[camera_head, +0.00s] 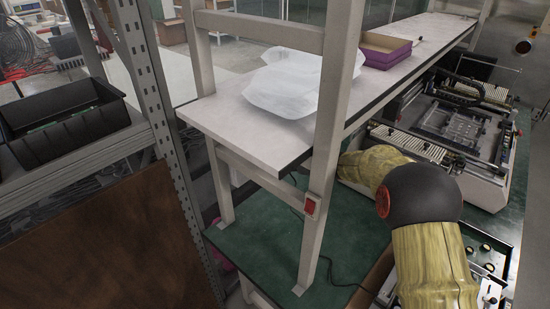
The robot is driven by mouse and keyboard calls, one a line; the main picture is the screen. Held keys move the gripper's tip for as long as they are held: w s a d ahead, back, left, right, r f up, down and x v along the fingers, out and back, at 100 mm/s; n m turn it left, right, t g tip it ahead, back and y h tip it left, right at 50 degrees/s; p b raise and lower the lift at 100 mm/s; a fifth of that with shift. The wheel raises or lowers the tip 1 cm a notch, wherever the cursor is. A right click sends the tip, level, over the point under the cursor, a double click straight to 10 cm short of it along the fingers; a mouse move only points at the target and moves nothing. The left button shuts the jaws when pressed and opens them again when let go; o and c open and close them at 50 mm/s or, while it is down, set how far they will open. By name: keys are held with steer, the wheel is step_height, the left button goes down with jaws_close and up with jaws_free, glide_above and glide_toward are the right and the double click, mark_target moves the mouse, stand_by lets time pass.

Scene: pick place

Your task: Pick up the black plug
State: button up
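A very small dark object (419,40) lies on the white shelf just right of the purple tray. It may be the black plug, but it is too small to tell. No other clear black plug shows. My arm, yellowish with a black joint, rises at the lower right and bends left toward the shelf post. My gripper is not visible, so what it holds cannot be seen.
The white shelf (235,125) carries a crumpled white bag (285,85) and a purple tray (388,50). Its post (330,120) stands close left of my arm. Machinery (455,125) fills the right. A black bin (70,130) stands left. A cable lies on the green surface (262,250).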

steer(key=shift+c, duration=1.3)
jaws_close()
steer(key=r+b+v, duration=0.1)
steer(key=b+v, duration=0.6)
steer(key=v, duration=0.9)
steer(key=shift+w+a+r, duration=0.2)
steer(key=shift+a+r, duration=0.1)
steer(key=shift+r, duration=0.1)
steer(key=shift+b, duration=0.9)
